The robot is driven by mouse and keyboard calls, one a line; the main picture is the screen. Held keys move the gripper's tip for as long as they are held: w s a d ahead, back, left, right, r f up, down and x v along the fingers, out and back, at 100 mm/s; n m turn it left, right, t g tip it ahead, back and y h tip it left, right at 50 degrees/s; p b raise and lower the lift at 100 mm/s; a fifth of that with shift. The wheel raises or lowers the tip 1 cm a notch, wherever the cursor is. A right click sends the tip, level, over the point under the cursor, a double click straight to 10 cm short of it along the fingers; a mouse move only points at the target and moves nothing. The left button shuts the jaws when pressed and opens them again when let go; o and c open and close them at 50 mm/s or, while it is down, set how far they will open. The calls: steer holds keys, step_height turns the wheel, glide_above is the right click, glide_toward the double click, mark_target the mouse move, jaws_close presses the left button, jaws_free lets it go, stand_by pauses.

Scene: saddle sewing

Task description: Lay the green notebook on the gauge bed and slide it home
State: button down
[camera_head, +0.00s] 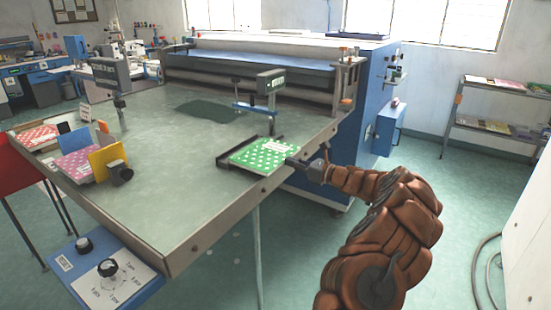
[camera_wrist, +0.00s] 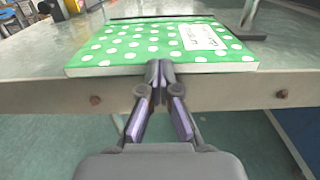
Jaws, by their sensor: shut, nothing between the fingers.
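The green notebook (camera_head: 264,153) with white dots and a white label lies flat near the table's right front edge. It sits within the dark rails of the gauge bed (camera_head: 223,161). In the wrist view the notebook (camera_wrist: 120,42) lies just ahead, its near edge along the table edge. A dark rail (camera_wrist: 165,17) shows behind its far side. My gripper (camera_head: 296,162) is at the notebook's near right side. In the wrist view its fingertips (camera_wrist: 159,66) are together and empty, at the near edge of the notebook. I cannot tell if they touch it.
A gauge with a blue bar (camera_head: 257,108) stands behind the notebook. Red and pink dotted notebooks (camera_head: 75,163) with blue and yellow plates stand at the table's left. A blue control box (camera_head: 105,272) hangs at the front left. The table's middle (camera_head: 175,150) is clear.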

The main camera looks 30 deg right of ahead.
mark_target(282, 157)
steer(key=shift+x, duration=2.1)
steer(key=shift+s+d, duration=0.4)
steer(key=shift+s, duration=0.2)
steer(key=shift+p+v, duration=0.65)
steer(key=shift+v, duration=1.65)
